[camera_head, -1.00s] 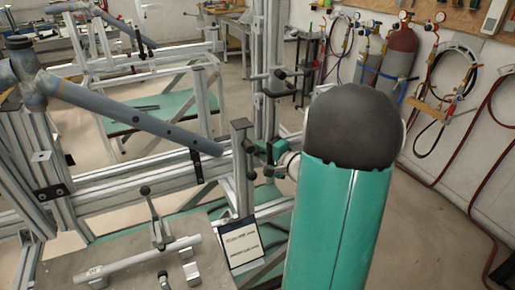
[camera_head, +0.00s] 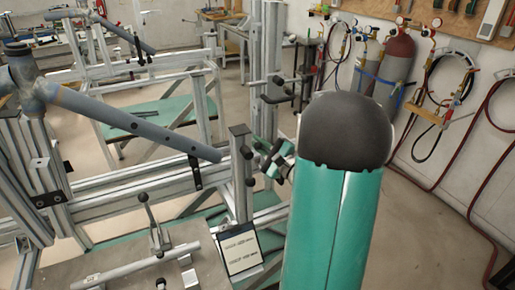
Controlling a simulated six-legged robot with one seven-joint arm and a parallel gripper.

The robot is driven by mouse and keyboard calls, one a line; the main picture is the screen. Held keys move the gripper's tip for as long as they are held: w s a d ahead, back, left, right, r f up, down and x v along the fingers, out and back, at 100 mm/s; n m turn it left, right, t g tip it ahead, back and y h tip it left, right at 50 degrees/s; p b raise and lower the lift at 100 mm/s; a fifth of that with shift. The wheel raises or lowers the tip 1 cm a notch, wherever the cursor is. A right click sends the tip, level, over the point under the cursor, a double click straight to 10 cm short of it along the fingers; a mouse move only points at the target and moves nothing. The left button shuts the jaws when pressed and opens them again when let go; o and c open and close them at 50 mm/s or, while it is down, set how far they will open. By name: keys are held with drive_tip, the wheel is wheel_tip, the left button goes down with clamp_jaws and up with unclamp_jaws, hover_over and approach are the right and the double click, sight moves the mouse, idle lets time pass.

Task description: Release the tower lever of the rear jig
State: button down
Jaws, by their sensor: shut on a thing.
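My gripper (camera_head: 262,155) shows as a small green and black shape left of my big green arm link. It is shut on a small dark part beside the short metal post (camera_head: 238,170) of the jig, most likely the lever's handle; the grip is small and partly hidden by the fingers. Black knobs (camera_head: 248,152) sit on that post's right side. The jig's tall aluminium tower (camera_head: 264,60) rises behind, with black clamp parts (camera_head: 278,80) above my gripper. A grey-blue frame tube (camera_head: 130,122) slopes down to the post.
A plate with a toggle clamp (camera_head: 154,220) and a tilted sign (camera_head: 240,248) stand in front of the post. Another jig (camera_head: 150,70) stands behind. Gas cylinders (camera_head: 394,65) and hoses line the right wall.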

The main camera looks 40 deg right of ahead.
drive_tip(key=shift+d+r+m+t, duration=0.15)
drive_tip(key=shift+r+m+t, duration=0.3)
drive_tip(key=shift+m, duration=0.75)
drive_tip(key=shift+r, duration=0.15)
drive_tip(key=c, duration=1.5)
unclamp_jaws()
drive_tip(key=shift+s, duration=0.1)
drive_tip(key=shift+d, duration=0.15)
drive_tip(key=a+v, duration=0.1)
drive_tip(key=v, duration=1.2)
drive_tip(key=shift+s+d, duration=0.3)
drive_tip(key=shift+s, duration=0.1)
